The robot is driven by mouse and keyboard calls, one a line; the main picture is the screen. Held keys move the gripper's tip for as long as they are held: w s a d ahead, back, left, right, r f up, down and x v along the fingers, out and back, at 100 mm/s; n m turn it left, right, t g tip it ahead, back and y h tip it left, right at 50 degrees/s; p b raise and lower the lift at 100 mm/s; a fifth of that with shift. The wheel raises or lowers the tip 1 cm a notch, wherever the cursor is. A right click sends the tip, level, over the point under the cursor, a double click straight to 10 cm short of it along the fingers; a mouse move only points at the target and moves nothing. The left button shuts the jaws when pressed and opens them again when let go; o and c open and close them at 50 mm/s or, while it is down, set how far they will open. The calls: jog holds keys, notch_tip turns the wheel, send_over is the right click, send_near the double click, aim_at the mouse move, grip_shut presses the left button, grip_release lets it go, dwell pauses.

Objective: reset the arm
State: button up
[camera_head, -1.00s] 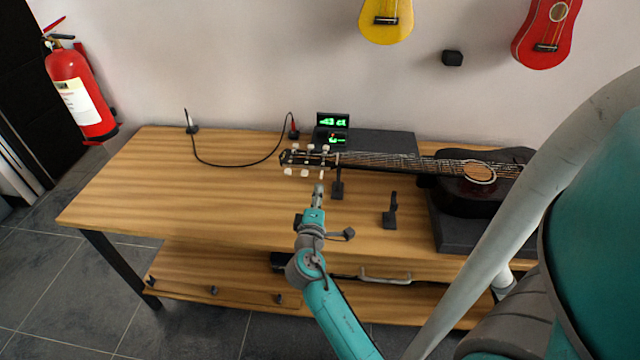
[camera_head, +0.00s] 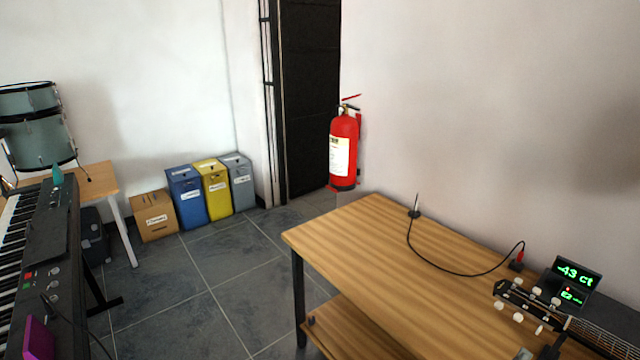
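My gripper and arm are not clearly in view now. A small pale tip shows at the bottom edge near the table, too little of it to tell what it is. The guitar's headstock (camera_head: 530,306) with its white tuning pegs lies at the lower right, over the wooden table (camera_head: 400,250). The rest of the guitar is cut off by the frame. A tuner (camera_head: 574,277) with green digits reading about -43 ct stands behind the headstock.
A black cable (camera_head: 440,268) lies on the table. A red extinguisher (camera_head: 344,150) hangs by the dark door (camera_head: 308,100). Blue (camera_head: 187,197), yellow (camera_head: 215,189) and grey (camera_head: 239,183) bins and a cardboard box (camera_head: 155,215) stand left, beyond open tiled floor. A keyboard (camera_head: 40,250) is at far left.

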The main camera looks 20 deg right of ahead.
jog(key=s+a+f+n+t+y, duration=0.1)
jog(key=s+a+f+t+y, duration=0.35)
jog(key=a, duration=0.75)
jog(key=s+a+f+t+y, duration=0.2)
jog(key=s+a+f+y, duration=0.45)
jog(key=a, duration=0.55)
jog(key=s+a+r+m+y, duration=0.2)
jog(key=s+a+r, duration=0.3)
jog(key=s, duration=0.2)
jog(key=s+a+r+m+t+y, duration=0.1)
jog(key=s+a+r+m+y, duration=0.1)
jog(key=s, duration=0.6)
notch_tip(320, 180, up, 4)
jog(key=a+y, duration=0.1)
jog(key=a, duration=0.1)
jog(key=shift+a+f+m+y, duration=0.25)
jog(key=shift+a+m+y, duration=0.05)
jog(key=shift+a, duration=0.1)
jog(key=shift+s+t, duration=0.1)
jog(key=shift+t, duration=0.15)
jog(key=shift+c, duration=0.2)
grip_shut()
